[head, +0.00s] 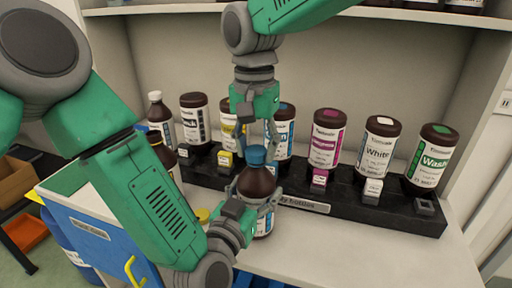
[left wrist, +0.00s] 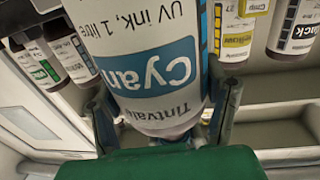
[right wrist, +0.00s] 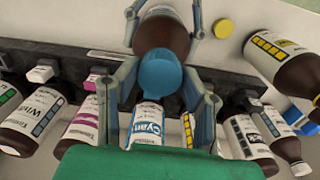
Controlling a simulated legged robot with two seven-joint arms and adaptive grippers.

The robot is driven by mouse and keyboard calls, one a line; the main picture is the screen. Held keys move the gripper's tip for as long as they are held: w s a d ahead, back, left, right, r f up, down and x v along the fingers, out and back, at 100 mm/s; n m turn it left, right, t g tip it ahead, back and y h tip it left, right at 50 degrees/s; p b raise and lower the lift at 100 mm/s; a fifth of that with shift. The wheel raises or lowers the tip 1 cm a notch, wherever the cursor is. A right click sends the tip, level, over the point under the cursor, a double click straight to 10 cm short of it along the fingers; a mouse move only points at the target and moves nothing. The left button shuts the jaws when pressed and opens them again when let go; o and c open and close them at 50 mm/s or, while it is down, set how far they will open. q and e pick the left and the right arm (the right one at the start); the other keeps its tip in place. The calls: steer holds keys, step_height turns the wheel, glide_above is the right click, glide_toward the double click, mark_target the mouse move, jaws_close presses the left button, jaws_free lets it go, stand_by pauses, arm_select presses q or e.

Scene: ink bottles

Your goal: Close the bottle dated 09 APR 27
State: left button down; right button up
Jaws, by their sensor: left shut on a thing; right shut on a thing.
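A brown bottle (head: 257,181) is held above the worktop's front by my left gripper (head: 257,203), which is shut around its body. Its white and blue label (left wrist: 155,75) reads Cyan, UV ink, 1 litre, in the left wrist view; I can read no date. A blue cap (head: 257,155) is at the bottle's top, also in the right wrist view (right wrist: 161,74). My right gripper (head: 257,147) points down from above and is shut on the cap. The cap touches or nearly touches the neck; I cannot tell how far it is screwed on.
A black rack (head: 400,210) of several ink bottles stands behind, including another Cyan bottle (right wrist: 148,122). A brown bottle with a yellow label (right wrist: 285,55) stands at the left, apparently uncapped. A loose yellow cap (right wrist: 223,28) lies near it. The worktop's right front is clear.

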steer(key=o, duration=0.7)
steer(key=shift+o, duration=0.2)
steer(key=shift+r, duration=2.3)
steer(key=shift+c, duration=0.5)
